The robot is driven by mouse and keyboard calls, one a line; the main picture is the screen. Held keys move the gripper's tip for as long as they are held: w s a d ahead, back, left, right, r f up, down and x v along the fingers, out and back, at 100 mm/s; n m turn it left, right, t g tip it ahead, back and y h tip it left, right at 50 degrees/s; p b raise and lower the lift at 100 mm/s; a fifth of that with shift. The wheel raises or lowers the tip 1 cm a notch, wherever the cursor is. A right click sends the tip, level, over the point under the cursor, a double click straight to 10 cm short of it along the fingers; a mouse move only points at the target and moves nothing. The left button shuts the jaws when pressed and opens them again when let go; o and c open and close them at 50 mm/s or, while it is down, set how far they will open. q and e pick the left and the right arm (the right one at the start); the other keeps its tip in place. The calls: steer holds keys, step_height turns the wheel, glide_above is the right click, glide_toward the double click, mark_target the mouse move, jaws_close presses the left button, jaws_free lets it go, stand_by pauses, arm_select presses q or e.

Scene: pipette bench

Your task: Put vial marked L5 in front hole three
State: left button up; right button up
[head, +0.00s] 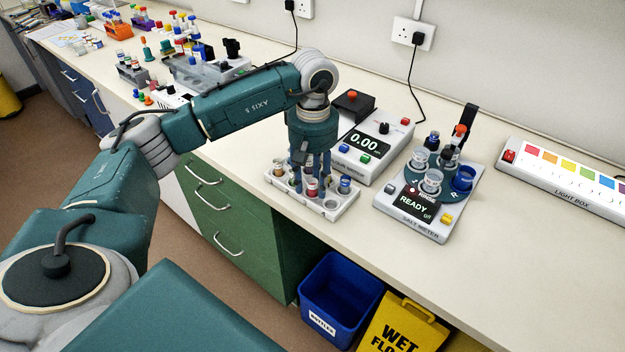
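A white vial rack (345,207) stands near the bench's front edge. It holds several vials, among them a red-topped vial (311,188), a blue-topped vial (345,184) and a brownish-topped vial (279,167). A front hole at the right of the rack looks empty. No L5 mark can be read at this size. My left gripper (311,176) points straight down over the middle of the rack, its fingers around or just behind the red-topped vial. I cannot tell whether it grips anything; the arm and fingers hide the back of the rack. My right gripper is out of view.
A meter reading 0.00 (369,142) stands behind the rack, and a salt meter (409,207) with cups stands to its right. A light box (570,182) lies farther right. A blue bin (340,300) and a yellow sign (402,325) stand below the bench. Bench right of the salt meter is clear.

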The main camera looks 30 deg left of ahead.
arm_select(q)
steer(key=shift+r, duration=0.3)
step_height(320, 180, up, 12)
steer(key=b, duration=0.1)
stand_by(0.3)
